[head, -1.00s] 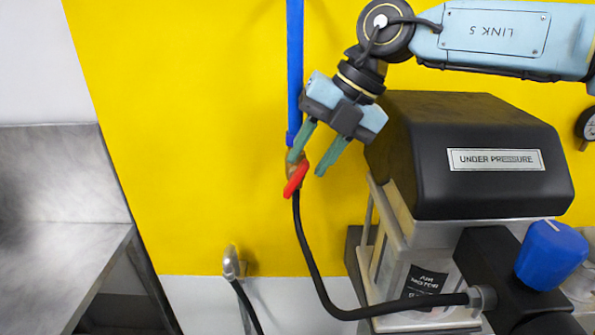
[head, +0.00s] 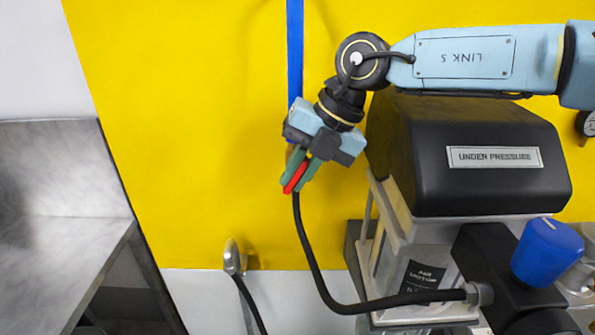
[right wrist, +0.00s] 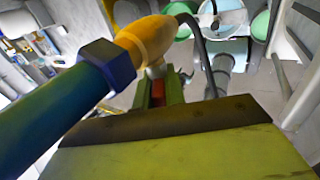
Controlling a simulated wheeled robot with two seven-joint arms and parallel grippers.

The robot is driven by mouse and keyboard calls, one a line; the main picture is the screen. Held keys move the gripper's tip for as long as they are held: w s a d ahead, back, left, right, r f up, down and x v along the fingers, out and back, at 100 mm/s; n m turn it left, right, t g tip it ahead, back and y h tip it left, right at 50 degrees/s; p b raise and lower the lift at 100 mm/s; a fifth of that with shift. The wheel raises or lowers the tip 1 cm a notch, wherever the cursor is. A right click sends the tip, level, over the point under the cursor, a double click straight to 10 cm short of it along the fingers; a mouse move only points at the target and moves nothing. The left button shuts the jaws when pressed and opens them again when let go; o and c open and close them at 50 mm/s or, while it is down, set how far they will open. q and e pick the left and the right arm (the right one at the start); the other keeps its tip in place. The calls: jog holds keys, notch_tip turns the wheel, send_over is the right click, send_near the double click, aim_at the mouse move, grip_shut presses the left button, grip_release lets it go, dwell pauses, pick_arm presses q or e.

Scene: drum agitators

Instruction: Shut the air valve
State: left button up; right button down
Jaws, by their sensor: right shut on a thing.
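The air valve has a red lever (head: 296,177) at the lower end of the blue pipe (head: 295,50) on the yellow wall. In the right wrist view the brass valve body (right wrist: 148,40) and the blue hex fitting (right wrist: 107,62) show close up. My right gripper (head: 297,182) is shut on the red lever, with its green fingers on either side of it. The lever also shows between the fingers in the right wrist view (right wrist: 158,90). In the head view the gripper mostly hides the valve body. My left gripper is not in view.
A black hose (head: 310,265) runs from below the valve to the air motor. The black housing (head: 470,160) labelled "UNDER PRESSURE" stands close to the right of my gripper. A blue knob (head: 547,252) is at lower right. A steel bench (head: 60,255) is at left.

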jog(key=shift+f+y+b, duration=0.2)
jog(key=shift+y+b, duration=0.1)
jog(key=shift+b, duration=0.5)
jog(key=shift+r+y+b, duration=0.15)
jog(key=shift+y+b, duration=0.25)
jog(key=shift+b, duration=0.1)
jog(key=c, duration=1.5)
grip_release()
jog(key=shift+o, duration=0.2)
notch_tip(320, 180, up, 10)
jog(key=shift+r+b, duration=0.1)
jog(key=shift+b, duration=0.4)
